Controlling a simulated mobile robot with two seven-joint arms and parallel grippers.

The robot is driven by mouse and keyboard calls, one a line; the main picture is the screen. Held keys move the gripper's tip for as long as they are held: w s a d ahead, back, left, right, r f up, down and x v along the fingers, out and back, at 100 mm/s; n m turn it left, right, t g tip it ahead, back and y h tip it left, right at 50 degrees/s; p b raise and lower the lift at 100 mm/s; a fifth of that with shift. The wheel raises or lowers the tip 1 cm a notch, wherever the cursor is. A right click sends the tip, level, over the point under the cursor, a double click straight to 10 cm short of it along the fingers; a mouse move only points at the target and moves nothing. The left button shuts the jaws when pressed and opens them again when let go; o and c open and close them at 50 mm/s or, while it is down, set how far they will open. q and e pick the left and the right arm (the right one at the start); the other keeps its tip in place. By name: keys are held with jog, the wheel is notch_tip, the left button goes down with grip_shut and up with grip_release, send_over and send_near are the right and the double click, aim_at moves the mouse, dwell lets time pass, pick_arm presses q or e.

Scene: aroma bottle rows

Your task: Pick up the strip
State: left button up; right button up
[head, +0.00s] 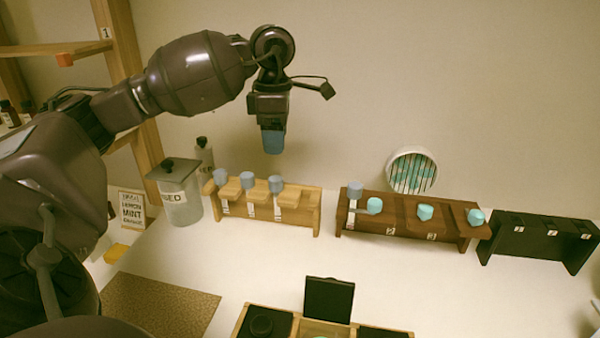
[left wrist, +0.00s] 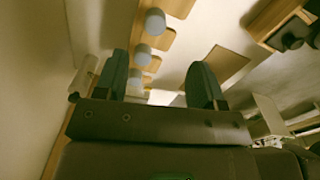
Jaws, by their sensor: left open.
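No loose strip shows clearly. Narrow white upright pieces (head: 251,211) show at the front of the light wood rack (head: 302,212); I cannot tell whether they are strips or labels. My left gripper (head: 273,142) points down, above and behind this rack, clear of its bottles. In the left wrist view the left gripper (left wrist: 160,85) has its two dark fingers apart, with nothing clearly held between them. Blue-grey bottle caps (left wrist: 143,55) line up beyond the fingers there. My right gripper is not in view.
A dark brown rack (head: 400,215) with blue and turquoise caps stands right of centre, and a black rack (head: 540,235) stands at far right. A lidded clear jar (head: 180,200) stands left of the light rack. A wooden tray (head: 330,328) is at the front. The white counter between is clear.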

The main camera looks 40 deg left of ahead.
pick_arm(q)
jog(key=shift+w+f, duration=0.25)
jog(key=shift+w, duration=0.1)
send_over(276, 178)
jog(key=f, duration=0.4)
jog(key=shift+d+f, duration=0.2)
jog(key=shift+d, duration=0.05)
jog(key=shift+a+f, duration=0.15)
jog(key=shift+f, duration=1.3)
jog(key=shift+a+f, duration=0.15)
jog(key=shift+f, duration=1.25)
jog(key=shift+c, duration=0.4)
jog(key=c, duration=0.8)
jog(key=shift+o, duration=0.2)
jog(key=shift+r, duration=0.15)
notch_tip(276, 178, up, 20)
jog(key=shift+p, duration=0.35)
